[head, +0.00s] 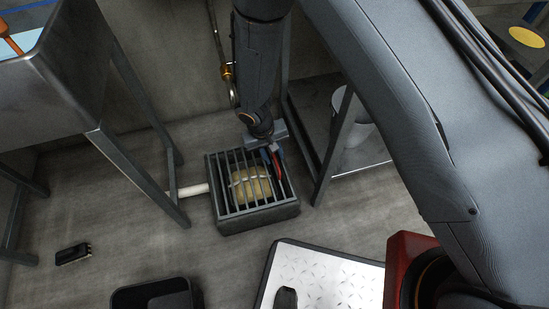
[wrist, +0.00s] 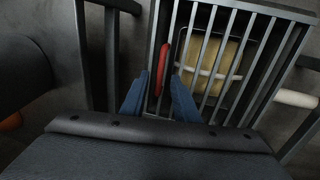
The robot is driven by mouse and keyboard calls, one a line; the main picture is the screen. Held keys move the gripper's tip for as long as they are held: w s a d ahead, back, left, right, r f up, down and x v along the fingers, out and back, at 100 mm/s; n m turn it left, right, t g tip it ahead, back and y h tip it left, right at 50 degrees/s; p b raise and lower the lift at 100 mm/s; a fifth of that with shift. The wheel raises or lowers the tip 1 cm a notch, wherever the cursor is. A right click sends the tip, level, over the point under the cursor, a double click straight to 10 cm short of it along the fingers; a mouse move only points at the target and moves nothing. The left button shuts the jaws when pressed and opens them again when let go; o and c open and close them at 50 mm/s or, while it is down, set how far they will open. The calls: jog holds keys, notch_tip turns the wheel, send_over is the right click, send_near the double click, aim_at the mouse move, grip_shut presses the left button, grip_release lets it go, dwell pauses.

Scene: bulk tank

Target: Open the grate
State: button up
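The grate (head: 238,205) is a set of dark grey parallel bars lying flat and closed over a dark box-shaped pit on the floor. It also fills the upper middle of the wrist view (wrist: 215,50). A red handle (wrist: 163,69) lies along the side of the grate near my gripper; it shows small in the head view (head: 277,165). My gripper (head: 271,155) points down at the grate's right edge. In the wrist view, its blue fingers (wrist: 157,96) are apart, one each side of the line of the red handle. Whether they touch it is hard to tell.
A tan object (head: 252,187) with a pale bar shows under the grate. A white pipe (head: 192,190) joins the box on the left. Metal stand legs (head: 150,165) rise close on both sides. A diamond-plate platform (head: 325,275) and a dark bin (head: 155,295) are in front.

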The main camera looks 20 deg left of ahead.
jog(key=shift+w+d+f, duration=0.1)
jog(key=shift+f, duration=0.8)
jog(key=shift+c, duration=0.4)
grip_shut()
jog(key=shift+r, duration=0.15)
